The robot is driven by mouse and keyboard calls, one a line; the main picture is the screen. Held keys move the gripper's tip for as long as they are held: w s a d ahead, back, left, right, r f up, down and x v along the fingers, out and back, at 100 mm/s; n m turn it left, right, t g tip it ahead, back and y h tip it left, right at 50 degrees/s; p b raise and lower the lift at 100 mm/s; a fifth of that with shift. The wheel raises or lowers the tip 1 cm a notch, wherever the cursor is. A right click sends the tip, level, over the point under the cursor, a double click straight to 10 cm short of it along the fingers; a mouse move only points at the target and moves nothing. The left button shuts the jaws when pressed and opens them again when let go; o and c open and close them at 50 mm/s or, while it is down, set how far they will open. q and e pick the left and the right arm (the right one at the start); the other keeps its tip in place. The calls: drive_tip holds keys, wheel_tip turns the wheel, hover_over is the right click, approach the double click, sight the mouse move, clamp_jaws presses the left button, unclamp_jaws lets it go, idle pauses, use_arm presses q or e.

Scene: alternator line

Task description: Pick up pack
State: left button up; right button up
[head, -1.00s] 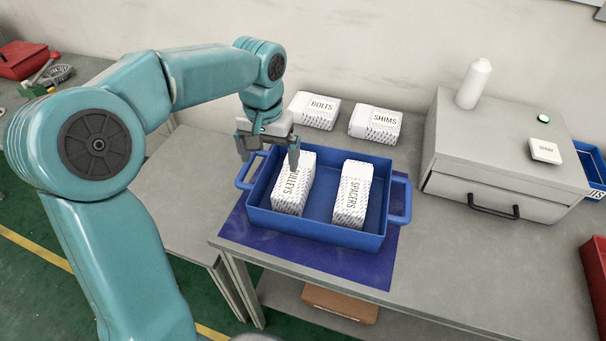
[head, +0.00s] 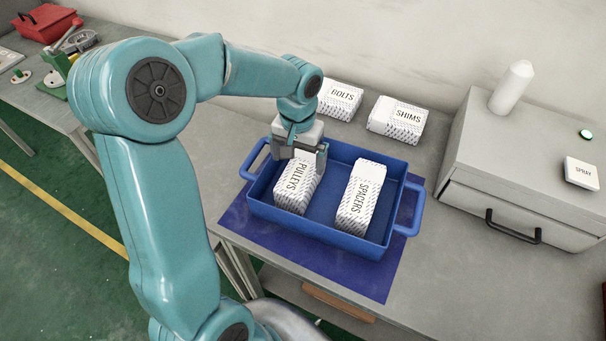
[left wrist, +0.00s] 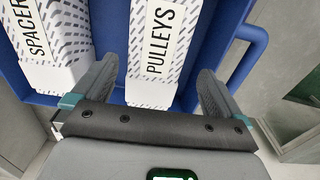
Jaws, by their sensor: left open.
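The white PULLEYS pack (head: 297,187) stands in the left part of the blue tray (head: 320,222). The white SPACERS pack (head: 360,198) stands in its right part. My left gripper (head: 305,165) is low over the back end of the PULLEYS pack, its fingers open. In the left wrist view the PULLEYS pack (left wrist: 162,50) lies between the two spread fingers, with a gap to the right finger. The left finger is close to the SPACERS pack (left wrist: 58,40). I cannot tell whether any finger touches a pack. My right gripper is not in view.
A BOLTS pack (head: 340,100) and a SHIMS pack (head: 398,120) stand on the bench behind the tray. A grey cabinet (head: 520,170) with a white bottle (head: 511,88) and a SPRAY box (head: 580,173) on top is at the right. A blue mat (head: 300,262) lies under the tray.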

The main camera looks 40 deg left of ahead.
sight(299, 170)
use_arm(q)
wheel_tip(299, 170, down, 3)
drive_tip(key=shift+w+r, duration=0.1)
drive_tip(key=shift+r, duration=0.05)
drive_tip(key=shift+d+f, duration=0.2)
drive_tip(key=shift+f, duration=0.25)
drive_tip(key=f, duration=0.1)
drive_tip(key=f+p, duration=0.1)
drive_tip(key=f, duration=0.2)
drive_tip(key=shift+w+a+f, duration=0.1)
drive_tip(key=shift+w+f, duration=0.25)
drive_tip(key=shift+s+r, duration=0.1)
drive_tip(key=shift+s, duration=0.1)
drive_tip(key=shift+w, duration=0.2)
drive_tip(key=c, duration=1)
